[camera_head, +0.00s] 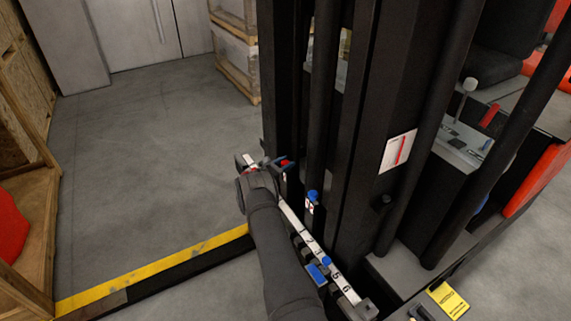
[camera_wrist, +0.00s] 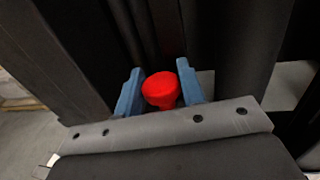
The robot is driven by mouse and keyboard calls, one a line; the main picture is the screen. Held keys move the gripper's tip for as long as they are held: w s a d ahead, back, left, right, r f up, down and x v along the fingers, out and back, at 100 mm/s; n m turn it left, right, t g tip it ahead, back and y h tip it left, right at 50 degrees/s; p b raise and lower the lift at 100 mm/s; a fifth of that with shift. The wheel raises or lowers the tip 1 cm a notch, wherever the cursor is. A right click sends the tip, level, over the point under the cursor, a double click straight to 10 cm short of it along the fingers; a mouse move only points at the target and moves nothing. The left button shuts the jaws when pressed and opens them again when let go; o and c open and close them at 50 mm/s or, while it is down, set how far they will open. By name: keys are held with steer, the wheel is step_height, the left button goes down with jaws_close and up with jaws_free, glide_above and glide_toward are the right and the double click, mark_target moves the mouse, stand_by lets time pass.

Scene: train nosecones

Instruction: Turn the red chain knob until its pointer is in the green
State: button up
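The red chain knob (camera_wrist: 161,88) shows in the wrist view, with a rounded red cap on a narrower red stem. The two blue fingers of my gripper (camera_wrist: 159,92) stand apart, one on each side of it. Small gaps show beside the stem, and I cannot tell whether either finger touches the cap. In the head view the red knob (camera_head: 284,163) is a small red spot by the mast, at the end of my gripper (camera_head: 283,170). I cannot make out its pointer or any green zone.
A black forklift mast (camera_head: 340,130) stands just right of my gripper. A white numbered strip (camera_head: 292,217) runs along its foot, with a blue knob (camera_head: 313,196) beside it. Wooden crates (camera_head: 236,62) stand behind. The grey floor at left is clear up to a yellow line (camera_head: 150,269).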

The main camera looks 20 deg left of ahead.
steer(key=shift+m+g+h, duration=0.8)
steer(key=shift+h, duration=0.2)
steer(key=o, duration=1)
steer(key=shift+c, duration=0.2)
steer(key=v, duration=1.7)
steer(key=shift+s, duration=0.2)
steer(key=shift+a, duration=0.1)
steer(key=shift+c, duration=0.2)
